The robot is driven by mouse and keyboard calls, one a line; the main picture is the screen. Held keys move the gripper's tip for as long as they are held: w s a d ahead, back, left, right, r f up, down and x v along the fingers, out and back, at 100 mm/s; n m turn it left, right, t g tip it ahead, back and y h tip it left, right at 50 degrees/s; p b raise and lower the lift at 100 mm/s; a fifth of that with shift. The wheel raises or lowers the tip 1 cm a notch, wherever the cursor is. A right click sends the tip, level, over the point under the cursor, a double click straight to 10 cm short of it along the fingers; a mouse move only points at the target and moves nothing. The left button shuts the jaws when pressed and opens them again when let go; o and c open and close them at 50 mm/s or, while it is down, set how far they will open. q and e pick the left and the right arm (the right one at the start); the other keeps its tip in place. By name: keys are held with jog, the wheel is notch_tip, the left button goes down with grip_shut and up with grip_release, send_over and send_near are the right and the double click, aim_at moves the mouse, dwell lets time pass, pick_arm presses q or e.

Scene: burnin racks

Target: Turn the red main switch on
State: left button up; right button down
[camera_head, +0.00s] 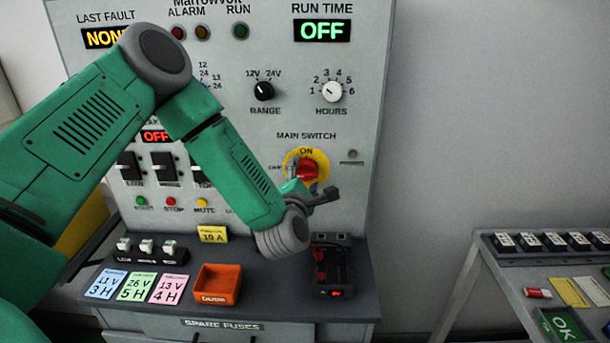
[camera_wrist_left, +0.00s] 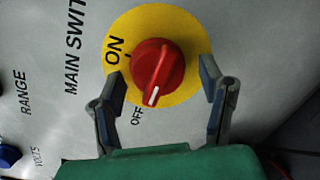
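The red main switch (camera_head: 307,169) is a knob on a round yellow plate on the upright panel, under the words MAIN SWITCH. It also shows in the left wrist view (camera_wrist_left: 158,66), where its white mark points toward OFF rather than ON. My left gripper (camera_head: 308,190) is just in front of the switch and covers its lower part in the head view. In the left wrist view the gripper (camera_wrist_left: 163,80) is open, with one finger on each side of the knob and visible gaps between. My right gripper is not in view.
A black range knob (camera_head: 263,91) and a white hours knob (camera_head: 332,92) sit above the switch. A side table (camera_head: 500,291) stands at the right.

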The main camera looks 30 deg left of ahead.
pick_arm(q)
jog(key=c, duration=1.1)
jog(key=shift+m, duration=0.4)
jog(key=m, duration=0.3)
jog(key=shift+s+m+g, duration=0.1)
jog(key=shift+m+g, duration=0.3)
jog(key=m, duration=0.4)
jog(key=shift+d+g+p, duration=0.1)
jog(key=shift+g+p, duration=0.2)
jog(key=shift+g, duration=0.1)
jog(key=m, duration=0.4)
jog(key=shift+g+y+p, duration=0.3)
jog(key=shift+p, duration=0.1)
jog(key=m, duration=0.3)
jog(key=shift+d+m+g+y+p, duration=0.15)
jog(key=shift+m+g+y+p, duration=0.15)
jog(key=shift+m+y+p, duration=0.1)
